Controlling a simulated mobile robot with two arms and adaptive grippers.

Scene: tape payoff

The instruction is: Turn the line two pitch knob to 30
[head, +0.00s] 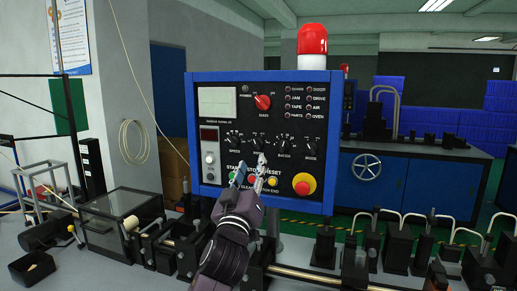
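A blue-framed control panel (218,128) stands upright in the middle of the head view. A row of small black dial knobs crosses it: a far-left knob (234,139), a second knob (258,140), a third knob (283,144) and a far-right knob (311,147). My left gripper (251,166) reaches up in front of the panel, fingers apart, just below the second knob. I see nothing between the fingers; contact with the panel is unclear. My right gripper is not in view.
A red selector knob (262,102) sits above the row. A red emergency button (302,187) on yellow is at lower right; coloured push buttons sit beside my gripper. A red beacon (312,40) tops the panel. Black fixtures and metal rods crowd the bench below.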

